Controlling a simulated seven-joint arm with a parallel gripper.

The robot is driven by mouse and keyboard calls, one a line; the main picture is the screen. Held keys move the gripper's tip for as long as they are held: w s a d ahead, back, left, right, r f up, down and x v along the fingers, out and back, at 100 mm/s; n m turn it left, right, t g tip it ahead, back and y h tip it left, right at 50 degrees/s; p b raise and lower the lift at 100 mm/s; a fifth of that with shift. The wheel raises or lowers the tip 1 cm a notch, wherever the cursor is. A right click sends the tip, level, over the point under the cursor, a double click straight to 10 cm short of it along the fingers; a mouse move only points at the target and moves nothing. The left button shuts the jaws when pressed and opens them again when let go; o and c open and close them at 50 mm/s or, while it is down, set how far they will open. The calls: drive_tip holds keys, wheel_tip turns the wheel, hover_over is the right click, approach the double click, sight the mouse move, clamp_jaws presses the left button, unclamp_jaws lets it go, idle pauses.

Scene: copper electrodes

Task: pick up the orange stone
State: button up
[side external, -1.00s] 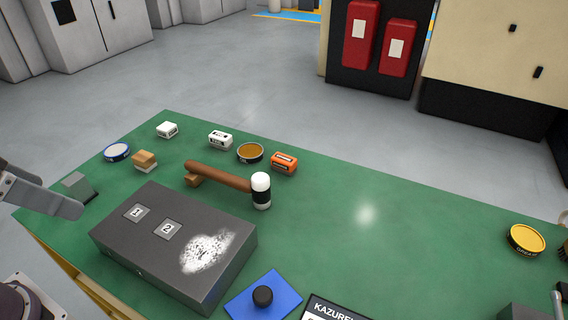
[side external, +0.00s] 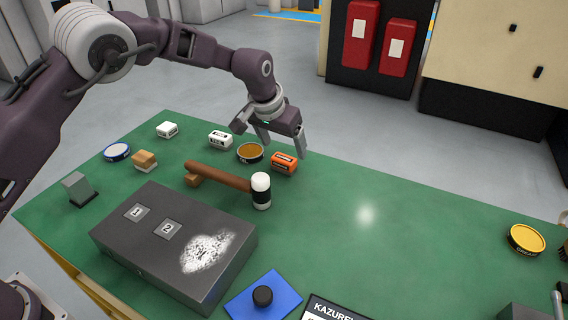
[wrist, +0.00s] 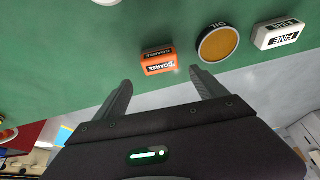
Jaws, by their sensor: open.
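The orange stone (side external: 284,162) is a small orange block with a dark label, lying on the green table near its far edge. In the wrist view the orange stone (wrist: 159,61) reads "COARSE" and lies beyond the fingertips, in the gap between them as pictured. My gripper (side external: 283,146) is open and above the far edge of the table, close to the stone. In the wrist view my gripper (wrist: 160,78) has its two fingers spread with nothing between them.
A round oil tin (side external: 250,153) stands just left of the stone, with a white "FINE" block (side external: 220,139) beyond it. A wooden mallet (side external: 222,178) lies nearby, its white-and-black head close to the stone. A dark metal box (side external: 170,240) sits nearer.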

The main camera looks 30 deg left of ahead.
sight(284, 158)
drive_tip(key=x, duration=0.3)
drive_tip(key=s+x, duration=0.1)
drive_tip(key=x, duration=0.1)
drive_tip(key=shift+w+a+f, duration=0.15)
drive_tip(key=shift+a+f, duration=0.05)
drive_tip(key=shift+f, duration=0.35)
drive_tip(key=shift+c, duration=0.4)
drive_tip(key=c, duration=1.5)
drive_tip(key=shift+r, duration=0.15)
wheel_tip(284, 158, up, 10)
drive_tip(key=shift+f, duration=0.1)
